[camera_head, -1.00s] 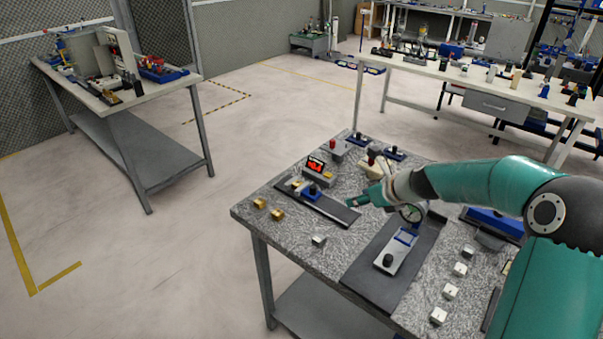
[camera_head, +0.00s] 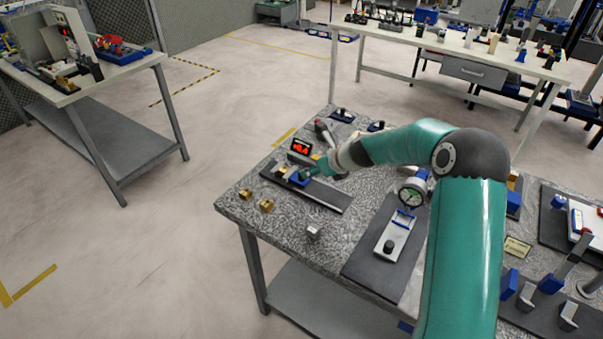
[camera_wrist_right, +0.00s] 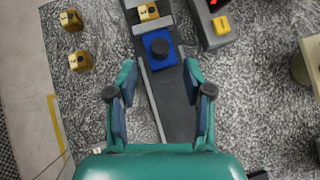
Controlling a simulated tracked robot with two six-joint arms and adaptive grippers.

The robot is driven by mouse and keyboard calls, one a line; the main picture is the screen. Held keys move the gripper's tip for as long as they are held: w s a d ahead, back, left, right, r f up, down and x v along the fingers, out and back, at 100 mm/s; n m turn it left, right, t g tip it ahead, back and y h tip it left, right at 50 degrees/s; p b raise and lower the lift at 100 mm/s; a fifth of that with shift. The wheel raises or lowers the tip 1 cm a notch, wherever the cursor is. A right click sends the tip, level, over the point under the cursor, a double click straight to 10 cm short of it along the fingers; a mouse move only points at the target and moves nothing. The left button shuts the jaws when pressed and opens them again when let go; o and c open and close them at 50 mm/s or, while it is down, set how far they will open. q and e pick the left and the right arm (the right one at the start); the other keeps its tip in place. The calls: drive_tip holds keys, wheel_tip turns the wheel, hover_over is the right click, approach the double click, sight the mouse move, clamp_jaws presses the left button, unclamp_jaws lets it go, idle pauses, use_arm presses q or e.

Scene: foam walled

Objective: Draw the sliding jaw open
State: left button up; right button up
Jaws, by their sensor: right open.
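The sliding jaw is a blue block with a black knob on a dark rail (camera_head: 325,194). In the right wrist view the jaw (camera_wrist_right: 151,40) is at the top centre, on the rail (camera_wrist_right: 172,105). A brass block (camera_wrist_right: 148,11) lies beyond it, past a light grey crosspiece. In the head view the jaw (camera_head: 299,179) is at the rail's far left part. My right gripper (camera_wrist_right: 160,72) is open and empty, its fingers spread either side of the rail, with the knob just beyond the fingertips. In the head view the right gripper (camera_head: 312,172) is beside the jaw, partly hidden.
A readout with red digits (camera_head: 301,147) stands behind the rail; its box has a yellow button (camera_wrist_right: 221,24). Two brass cubes (camera_head: 245,194) (camera_head: 266,206) and a silver cube (camera_head: 313,232) lie nearby. A dial gauge fixture (camera_head: 411,196) stands to the right.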

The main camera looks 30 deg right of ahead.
drive_tip(key=x, duration=0.7)
drive_tip(key=shift+w+a+f+p, duration=0.1)
drive_tip(key=shift+w+f+p, duration=0.05)
drive_tip(key=shift+f+p, duration=0.15)
drive_tip(key=shift+c, duration=0.2)
drive_tip(key=shift+r, duration=0.1)
clamp_jaws()
